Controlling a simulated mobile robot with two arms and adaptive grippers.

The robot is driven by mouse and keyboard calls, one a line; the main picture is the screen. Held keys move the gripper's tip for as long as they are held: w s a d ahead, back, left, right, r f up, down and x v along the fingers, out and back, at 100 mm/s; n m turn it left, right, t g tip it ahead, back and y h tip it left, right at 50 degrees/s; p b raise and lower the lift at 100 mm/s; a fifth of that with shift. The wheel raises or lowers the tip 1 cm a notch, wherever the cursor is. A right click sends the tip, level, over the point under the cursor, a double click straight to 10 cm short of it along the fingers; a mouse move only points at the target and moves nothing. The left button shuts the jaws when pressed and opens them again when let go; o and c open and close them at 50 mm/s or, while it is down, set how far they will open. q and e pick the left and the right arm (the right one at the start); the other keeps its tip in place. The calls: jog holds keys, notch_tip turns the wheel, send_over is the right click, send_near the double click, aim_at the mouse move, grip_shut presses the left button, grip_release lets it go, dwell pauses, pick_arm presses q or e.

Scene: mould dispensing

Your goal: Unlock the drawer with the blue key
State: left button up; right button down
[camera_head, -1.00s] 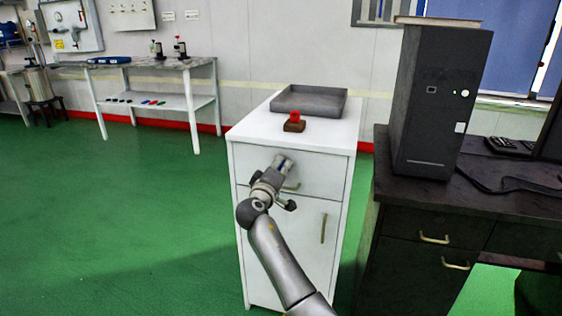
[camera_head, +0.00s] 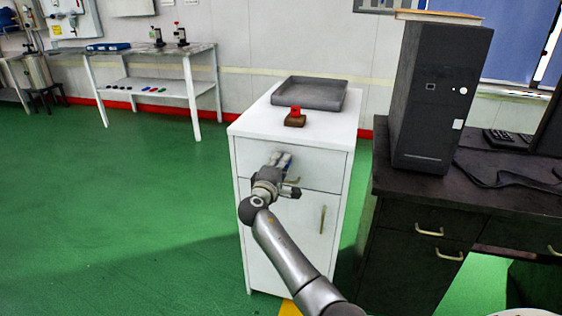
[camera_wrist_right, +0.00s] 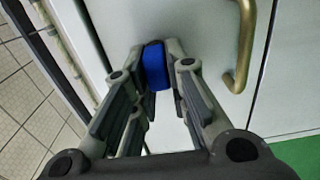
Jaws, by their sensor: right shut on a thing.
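The white cabinet (camera_head: 250,212) stands in the middle of the head view, with the drawer (camera_head: 320,168) at its top. My right gripper (camera_head: 283,160) is at the drawer front, over its middle. In the right wrist view my right gripper (camera_wrist_right: 162,68) is shut on the blue key (camera_wrist_right: 155,66), of which the blue head shows between the fingertips. The key points at the drawer front; its shaft and the lock are hidden, so I cannot tell whether it is in the lock. The brass drawer handle (camera_wrist_right: 245,45) is right beside the fingers. My left gripper is not in view.
A grey tray (camera_head: 310,95) and a small brown block with a red top (camera_head: 295,117) are on the cabinet. A dark desk (camera_head: 470,200) with a computer tower (camera_head: 440,95) stands close at right. Green floor (camera_head: 130,220) is clear at left.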

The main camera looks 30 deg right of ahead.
jog(key=shift+a, duration=0.1)
dwell(0.3)
jog(key=c, duration=1.4)
grip_release()
jog(key=v, duration=1.2)
jog(key=shift+f, duration=0.15)
